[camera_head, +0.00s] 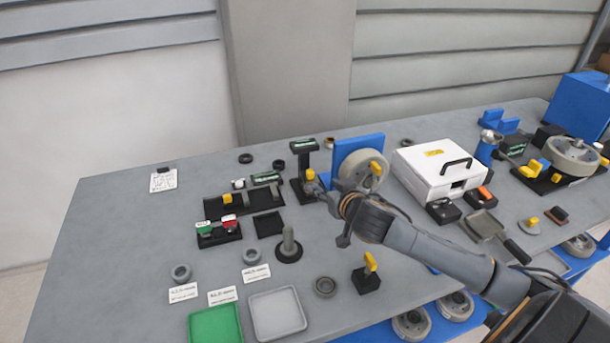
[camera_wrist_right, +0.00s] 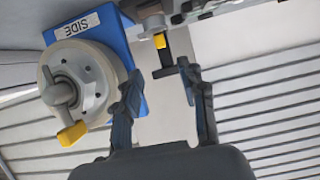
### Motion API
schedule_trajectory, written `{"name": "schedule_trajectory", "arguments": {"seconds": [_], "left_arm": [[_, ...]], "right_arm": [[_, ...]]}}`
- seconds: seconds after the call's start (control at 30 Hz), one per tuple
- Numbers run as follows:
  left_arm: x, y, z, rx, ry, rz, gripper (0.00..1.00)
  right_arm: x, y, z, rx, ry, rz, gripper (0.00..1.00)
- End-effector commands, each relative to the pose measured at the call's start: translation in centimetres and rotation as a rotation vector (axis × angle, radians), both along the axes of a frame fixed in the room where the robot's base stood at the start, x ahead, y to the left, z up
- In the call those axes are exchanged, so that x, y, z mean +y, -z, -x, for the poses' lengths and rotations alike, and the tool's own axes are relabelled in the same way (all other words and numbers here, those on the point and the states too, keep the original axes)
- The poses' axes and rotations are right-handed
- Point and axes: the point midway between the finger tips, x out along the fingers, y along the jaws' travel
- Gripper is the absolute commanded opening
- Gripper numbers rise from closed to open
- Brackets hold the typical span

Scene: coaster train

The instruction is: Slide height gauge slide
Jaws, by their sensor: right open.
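In the right wrist view the yellow tip of the slide (camera_wrist_right: 160,42) shows at the upper middle, beyond the fingertips. My right gripper (camera_head: 324,190) is open just right of and in front of the gauge. In the right wrist view the gripper (camera_wrist_right: 160,82) has its two fingers apart with nothing between them. Whether a finger touches the slide is unclear. My left gripper is not in view.
A grey wheel (camera_head: 364,171) with a yellow lever on a blue stand (camera_head: 345,150) is close beside my right gripper. A white case (camera_head: 425,168) stands further right. A dark-based post (camera_head: 289,247), a green tray (camera_head: 215,326) and a grey tray (camera_head: 277,315) lie nearer the front.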

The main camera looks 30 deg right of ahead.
Motion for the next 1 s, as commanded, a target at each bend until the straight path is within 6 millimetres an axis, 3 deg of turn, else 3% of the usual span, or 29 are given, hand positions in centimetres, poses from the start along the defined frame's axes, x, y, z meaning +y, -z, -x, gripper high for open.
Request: {"name": "schedule_trajectory", "arguments": {"seconds": [0.13,0.33,0.47,0.57,0.8,1.0], "left_arm": [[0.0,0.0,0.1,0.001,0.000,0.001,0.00],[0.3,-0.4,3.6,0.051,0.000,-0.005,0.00],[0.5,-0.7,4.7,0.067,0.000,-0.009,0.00],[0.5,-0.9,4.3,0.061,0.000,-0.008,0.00],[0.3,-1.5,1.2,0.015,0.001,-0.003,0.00],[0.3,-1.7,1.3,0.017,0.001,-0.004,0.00]], "right_arm": [[-0.3,0.2,-0.7,-0.006,0.002,-0.002,0.41],[-0.9,1.1,-3.2,-0.005,0.003,-0.001,0.41],[-1.4,1.9,-5.2,-0.006,0.003,-0.001,0.41],[-1.7,2.6,-6.6,-0.006,0.002,-0.002,0.41],[-2.5,4.1,-9.8,-0.004,0.002,-0.001,0.41],[-2.9,5.0,-11.6,-0.003,0.002,-0.001,0.41]]}}
